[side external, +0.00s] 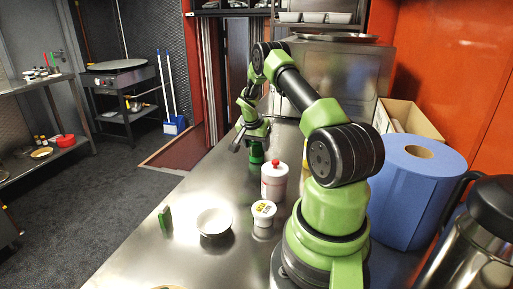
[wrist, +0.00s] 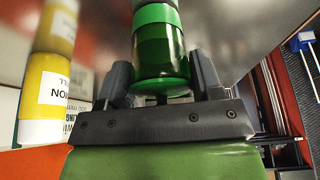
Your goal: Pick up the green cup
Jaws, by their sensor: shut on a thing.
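The green cup (wrist: 160,50) is between the two fingers of my gripper (wrist: 161,78) in the wrist view. The fingers are shut on its sides. In the side external view the green cup (side external: 256,154) shows below my gripper (side external: 251,141), over the far part of the steel counter (side external: 150,250). The jaws partly hide it there. I cannot tell whether its base touches the counter.
A yellow bottle (wrist: 42,105) stands left of my gripper in the wrist view. Nearer on the counter are a white red-capped bottle (side external: 274,184), a labelled white tub (side external: 263,215), a white bowl (side external: 214,223) and a small green block (side external: 165,220). A blue roll (side external: 410,200) stands right.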

